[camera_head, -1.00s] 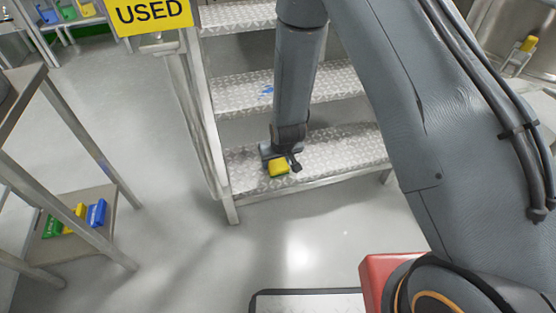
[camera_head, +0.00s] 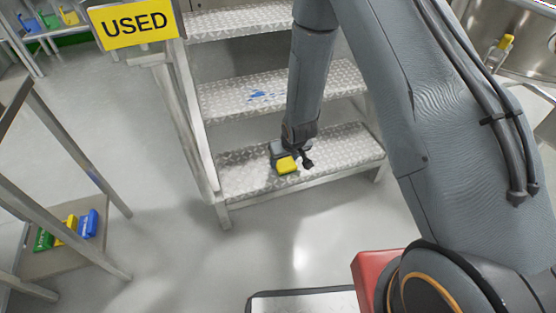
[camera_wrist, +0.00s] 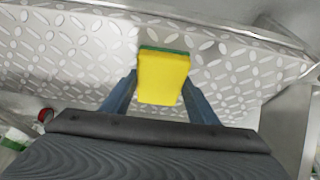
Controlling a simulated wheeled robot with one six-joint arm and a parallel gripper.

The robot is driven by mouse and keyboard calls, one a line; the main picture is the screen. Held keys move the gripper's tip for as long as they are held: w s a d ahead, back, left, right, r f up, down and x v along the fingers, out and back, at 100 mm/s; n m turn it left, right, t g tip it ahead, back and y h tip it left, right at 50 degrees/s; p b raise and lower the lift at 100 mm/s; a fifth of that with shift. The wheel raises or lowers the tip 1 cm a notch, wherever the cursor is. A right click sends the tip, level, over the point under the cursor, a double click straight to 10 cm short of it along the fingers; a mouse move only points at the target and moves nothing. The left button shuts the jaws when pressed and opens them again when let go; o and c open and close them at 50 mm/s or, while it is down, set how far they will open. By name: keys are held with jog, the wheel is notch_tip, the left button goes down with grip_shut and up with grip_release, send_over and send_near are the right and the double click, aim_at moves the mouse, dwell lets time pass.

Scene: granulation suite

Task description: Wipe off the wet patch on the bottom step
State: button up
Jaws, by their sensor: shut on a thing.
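The bottom step (camera_head: 235,186) is a metal tread with a raised diamond pattern, at the foot of a short stair. My gripper (camera_head: 286,158) is low over the middle of this step. It is shut on a yellow sponge (camera_head: 287,165), which has a green layer along one side in the wrist view (camera_wrist: 163,78). The sponge is at or just above the tread; I cannot tell whether it touches. No wet patch stands out clearly on the bottom step; part of the tread is hidden behind the gripper and sponge.
A blue mark (camera_head: 262,96) lies on the middle step. A yellow "USED" sign (camera_head: 137,23) stands at the stair's left. A rack at left holds green, yellow and blue items (camera_head: 87,224) on its low shelf. The floor (camera_head: 170,255) before the stair is clear.

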aim_at(265, 167)
jog(key=shift+w+d+f, duration=0.1)
jog(key=shift+d+f, duration=0.1)
jog(key=shift+d, duration=0.7)
jog(key=shift+r+p, duration=0.15)
jog(key=shift+p, duration=0.4)
jog(key=shift+s+a+r+p, duration=0.1)
jog(key=shift+s+a+p, duration=0.1)
jog(key=shift+a, duration=0.55)
jog(key=shift+s+a+p, duration=0.15)
jog(key=shift+a+p, duration=0.1)
jog(key=shift+a, duration=0.55)
jog(key=shift+s+a+r+p, duration=0.1)
jog(key=shift+s+a+p, duration=0.1)
jog(key=shift+a, duration=0.55)
jog(key=shift+s+a+f+p, duration=0.1)
jog(key=shift+s+a+p, duration=0.15)
jog(key=shift+a, duration=0.65)
jog(key=shift+s+a+f+p, duration=0.1)
jog(key=shift+s+a+p, duration=0.1)
jog(key=shift+a, duration=0.65)
jog(key=shift+r, duration=0.15)
jog(key=shift+r+p, duration=2.5)
jog(key=shift+r, duration=0.45)
jog(key=shift+r+p, duration=1.35)
jog(key=shift+r, duration=0.15)
